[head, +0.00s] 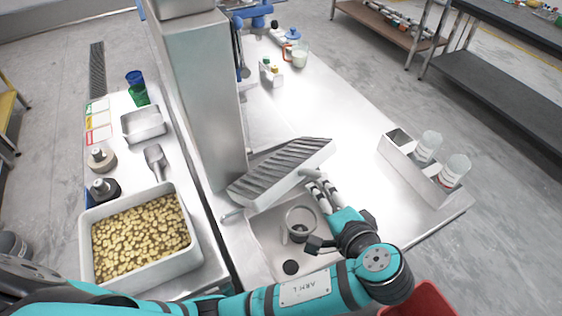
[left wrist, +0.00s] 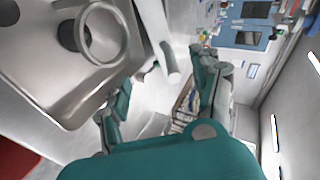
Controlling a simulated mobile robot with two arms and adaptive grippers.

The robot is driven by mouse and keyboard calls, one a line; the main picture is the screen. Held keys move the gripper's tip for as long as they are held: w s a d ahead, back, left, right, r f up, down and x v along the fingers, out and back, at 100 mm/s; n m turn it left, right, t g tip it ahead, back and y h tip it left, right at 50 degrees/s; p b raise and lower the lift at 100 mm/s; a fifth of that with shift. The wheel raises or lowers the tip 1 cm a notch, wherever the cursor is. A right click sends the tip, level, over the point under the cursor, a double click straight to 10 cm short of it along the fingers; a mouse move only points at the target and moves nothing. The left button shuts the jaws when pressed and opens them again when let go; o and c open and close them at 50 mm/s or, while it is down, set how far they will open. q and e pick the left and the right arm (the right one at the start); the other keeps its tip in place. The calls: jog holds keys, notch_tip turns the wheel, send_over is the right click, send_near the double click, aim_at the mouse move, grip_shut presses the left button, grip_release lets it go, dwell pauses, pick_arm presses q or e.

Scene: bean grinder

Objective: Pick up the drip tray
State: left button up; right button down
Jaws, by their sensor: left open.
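The drip tray (head: 283,168) is a long metal tray with a dark ridged top, lying at a slant beside the steel column, at the back edge of the sink, in the head view. A short round grip sticks out at each end. My left gripper (head: 320,187) is open at the tray's right end, close to its right grip (head: 311,174). In the left wrist view a pale round bar (left wrist: 168,62) shows between the spread fingers of my left gripper (left wrist: 155,85); I cannot tell if they touch it. My right gripper is not in view.
A steel sink (head: 262,232) holds a round cup-like ring (head: 300,222), just in front of the tray. A bin of beans (head: 85,245) stands at left. A metal holder (head: 405,165) with cups is at right. The bench behind the tray is mostly clear.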

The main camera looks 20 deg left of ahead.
aim_at(303, 174)
pick_arm(q)
jog(key=p+x, duration=0.1)
jog(key=x, duration=0.6)
jog(key=p+x, duration=0.2)
jog(key=x, duration=0.5)
jog(key=shift+w+a, duration=0.15)
jog(key=shift+w, duration=0.35)
jog(key=shift+w+a+f, duration=0.1)
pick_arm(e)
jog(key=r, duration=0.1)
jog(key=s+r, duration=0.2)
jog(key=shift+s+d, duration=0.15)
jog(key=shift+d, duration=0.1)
pick_arm(q)
jog(key=c, duration=0.4)
grip_shut()
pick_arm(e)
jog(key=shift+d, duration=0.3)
